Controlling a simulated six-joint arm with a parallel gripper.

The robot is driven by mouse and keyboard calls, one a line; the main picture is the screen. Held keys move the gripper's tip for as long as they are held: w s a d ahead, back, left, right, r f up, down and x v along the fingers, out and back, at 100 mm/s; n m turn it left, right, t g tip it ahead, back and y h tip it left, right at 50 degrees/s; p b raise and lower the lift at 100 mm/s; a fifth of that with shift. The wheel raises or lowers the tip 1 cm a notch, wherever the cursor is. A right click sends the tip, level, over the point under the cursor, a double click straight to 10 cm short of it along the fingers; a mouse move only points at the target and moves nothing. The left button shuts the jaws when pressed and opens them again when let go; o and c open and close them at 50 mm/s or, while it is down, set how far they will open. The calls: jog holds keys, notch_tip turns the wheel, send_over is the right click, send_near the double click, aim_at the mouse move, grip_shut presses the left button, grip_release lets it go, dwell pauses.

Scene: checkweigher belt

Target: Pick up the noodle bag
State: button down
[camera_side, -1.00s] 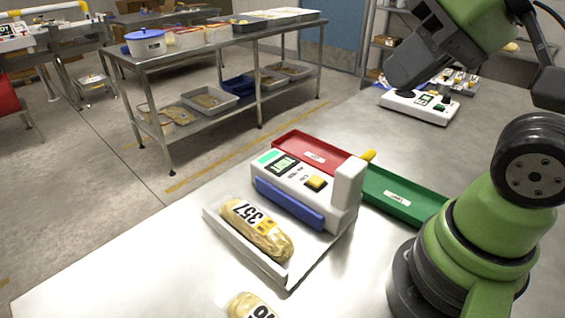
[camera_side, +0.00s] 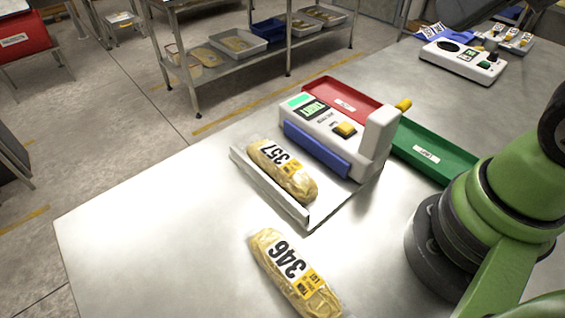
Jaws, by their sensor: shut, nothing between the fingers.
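Two clear bags of yellow noodles show. One noodle bag, marked 357 (camera_side: 283,171), lies on the white tray (camera_side: 250,176) of the weighing machine. The other noodle bag, marked 346 (camera_side: 293,272), lies on the bare metal table nearer the camera, with its lower end close to the bottom edge of the picture. Nothing touches either bag from above.
The weighing machine (camera_side: 322,120) has a blue front strip and a yellow button. A red tray (camera_side: 345,97) and a green tray (camera_side: 435,152) lie behind it. A white device (camera_side: 462,62) stands at the back right. The table left of bag 346 is clear.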

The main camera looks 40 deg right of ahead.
jog(key=shift+c, duration=1.5)
grip_release()
jog(key=n+g+h, duration=0.2)
jog(key=n+g, duration=0.2)
jog(key=g, duration=0.3)
send_over(280, 157)
jog(key=f, duration=2)
jog(key=shift+s+f, duration=0.2)
jog(key=shift+f, duration=0.05)
jog(key=shift+w+f, duration=0.2)
jog(key=shift+f, duration=2.8)
